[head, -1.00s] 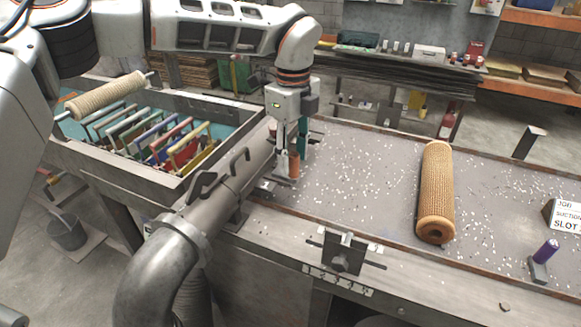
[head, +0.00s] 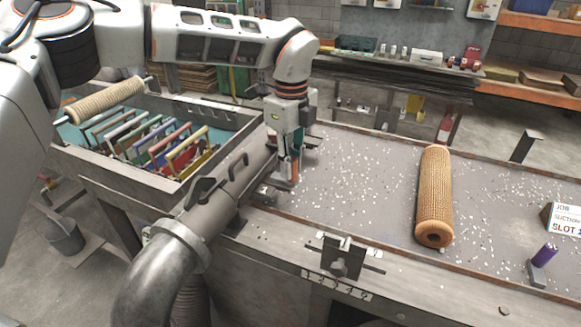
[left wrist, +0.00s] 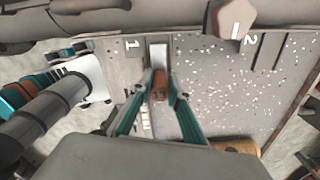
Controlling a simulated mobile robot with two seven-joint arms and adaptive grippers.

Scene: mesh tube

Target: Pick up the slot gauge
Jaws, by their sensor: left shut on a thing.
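The slot gauge, as far as I can tell, is the small orange-brown piece (head: 295,168) standing at the left end of the grey bench top, close to the big grey pipe. My left gripper (head: 290,175) points down and is shut on this piece. Its teal fingers (left wrist: 161,84) lie on both sides of it. The fingers hide part of the piece, and I cannot tell whether it touches the bench. My right gripper is not in view.
A tan mesh tube (head: 435,197) lies on the bench to the right. A purple-topped piece (head: 545,254) and a sign (head: 566,218) stand farther right. A crate (head: 76,168) with coloured frames and a pale roller is at left. White bits litter the bench top.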

